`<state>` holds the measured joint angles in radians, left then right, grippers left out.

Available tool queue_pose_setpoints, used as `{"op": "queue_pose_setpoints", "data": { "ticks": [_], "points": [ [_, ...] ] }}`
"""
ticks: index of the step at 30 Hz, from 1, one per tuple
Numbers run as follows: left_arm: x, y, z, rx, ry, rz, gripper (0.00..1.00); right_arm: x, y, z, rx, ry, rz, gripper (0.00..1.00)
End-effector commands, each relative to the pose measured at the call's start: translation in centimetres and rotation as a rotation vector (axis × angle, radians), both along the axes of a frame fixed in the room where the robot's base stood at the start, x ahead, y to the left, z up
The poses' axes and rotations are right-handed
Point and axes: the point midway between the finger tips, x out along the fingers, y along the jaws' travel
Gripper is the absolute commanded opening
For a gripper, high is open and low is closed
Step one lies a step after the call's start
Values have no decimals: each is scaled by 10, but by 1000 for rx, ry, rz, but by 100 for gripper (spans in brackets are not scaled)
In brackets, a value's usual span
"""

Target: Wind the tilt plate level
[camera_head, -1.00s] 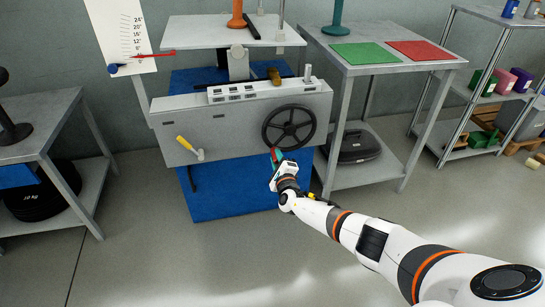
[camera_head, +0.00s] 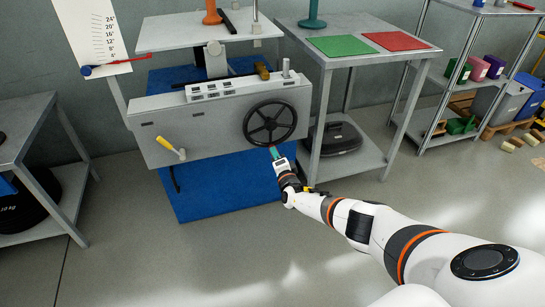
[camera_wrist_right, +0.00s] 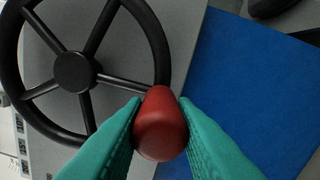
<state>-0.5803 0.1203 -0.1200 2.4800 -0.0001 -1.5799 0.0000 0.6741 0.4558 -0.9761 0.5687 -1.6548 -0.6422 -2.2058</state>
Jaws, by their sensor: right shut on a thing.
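The black handwheel (camera_head: 269,123) is on the front of the grey machine housing (camera_head: 215,126). Its spokes and hub also show in the right wrist view (camera_wrist_right: 75,72). A red knob (camera_wrist_right: 160,125) is at the wheel's rim, between the teal fingers of my right gripper (camera_wrist_right: 160,138), which is shut on it. In the head view that gripper (camera_head: 275,154) is at the lower edge of the wheel. The tilt plate (camera_head: 180,35) is above the housing and looks close to level. A red pointer (camera_head: 112,63) lies near the low end of the scale (camera_head: 92,30). My left gripper is out of view.
A yellow-handled lever (camera_head: 171,148) is on the housing's left front. A table with a green mat (camera_head: 338,47) and a red mat (camera_head: 396,41) stands right of the machine. A blue mat (camera_head: 215,185) lies under it, and open floor is in front.

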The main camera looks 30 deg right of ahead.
Motion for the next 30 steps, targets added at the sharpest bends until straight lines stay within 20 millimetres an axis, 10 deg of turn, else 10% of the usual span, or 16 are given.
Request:
{"op": "queue_pose_setpoints", "data": {
  "ticks": [16, 17, 20, 30],
  "points": [
    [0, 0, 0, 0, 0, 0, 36, -2, -5, -2, -28, 11, -2, 0],
    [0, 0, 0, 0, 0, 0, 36, -2, -5, -2, -28, 11, -2, 29],
    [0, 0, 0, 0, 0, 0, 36, -2, -4, -2, -27, 9, -2, 46],
    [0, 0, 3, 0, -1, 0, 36, -3, -2, 1, -23, 7, -1, 46]
  ]
}}
